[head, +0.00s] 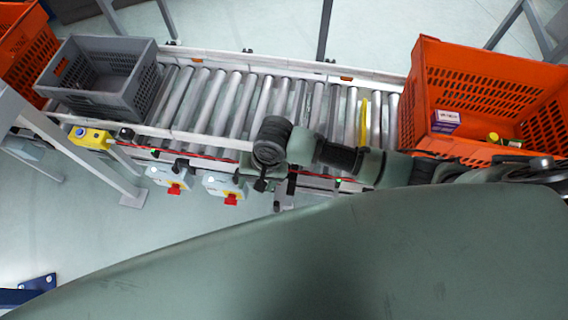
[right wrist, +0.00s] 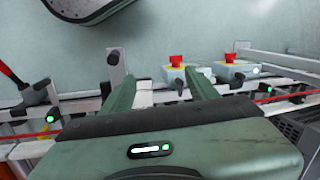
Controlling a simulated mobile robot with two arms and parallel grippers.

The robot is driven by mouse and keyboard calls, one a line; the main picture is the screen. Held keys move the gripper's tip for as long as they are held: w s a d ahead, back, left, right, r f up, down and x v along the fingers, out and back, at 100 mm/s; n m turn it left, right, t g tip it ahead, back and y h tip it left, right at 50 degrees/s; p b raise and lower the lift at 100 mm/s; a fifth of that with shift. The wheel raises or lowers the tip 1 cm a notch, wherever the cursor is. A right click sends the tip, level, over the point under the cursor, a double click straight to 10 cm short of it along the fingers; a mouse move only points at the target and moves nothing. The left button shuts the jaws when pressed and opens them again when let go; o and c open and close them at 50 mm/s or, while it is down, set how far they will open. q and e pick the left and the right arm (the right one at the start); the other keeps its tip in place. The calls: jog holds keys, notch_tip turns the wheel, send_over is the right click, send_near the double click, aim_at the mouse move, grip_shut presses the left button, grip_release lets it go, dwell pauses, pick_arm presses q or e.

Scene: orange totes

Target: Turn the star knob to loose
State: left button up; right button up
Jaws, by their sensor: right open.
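My right gripper (right wrist: 160,82) is open and empty in the right wrist view, with two green fingers spread apart beside the conveyor's side rail. A dark knob-like part on a short grey post (right wrist: 116,60) stands just beyond the left fingertip; I cannot tell whether it is the star knob, and no star shape is clear. In the head view my right arm reaches in from the right over the conveyor (head: 225,100), and its dark wrist hides part of the near rail. Small black knobs (head: 181,168) line that rail. My left gripper is not in view.
Two grey boxes with red buttons (head: 174,187) (head: 231,198) hang on the near rail, with a yellow box (head: 90,138) farther left. A grey crate (head: 85,105) stands at the left end. An orange tote (head: 425,90) holding a purple box (head: 446,121) stands at the right.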

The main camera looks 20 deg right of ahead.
jog(key=w+d+m+h, duration=0.1)
jog(key=w+d, duration=0.1)
jog(key=d, duration=0.1)
jog(key=w+d+f+m, duration=0.1)
jog(key=w+d+m, duration=0.1)
jog(key=d, duration=0.1)
jog(key=w+d+f+m+h, duration=0.1)
jog(key=w+d+m, duration=0.1)
jog(key=w+d, duration=0.1)
jog(key=shift+d+f+h, duration=0.2)
jog(key=shift+d+h, duration=0.1)
jog(key=shift+d, duration=0.1)
jog(key=shift+w+d+f+m, duration=0.15)
jog(key=shift+d+f+m, duration=0.1)
jog(key=shift+m, duration=0.15)
notch_tip(320, 180, down, 7)
jog(key=shift+f+b, duration=0.15)
jog(key=shift+b, duration=0.35)
grip_shut()
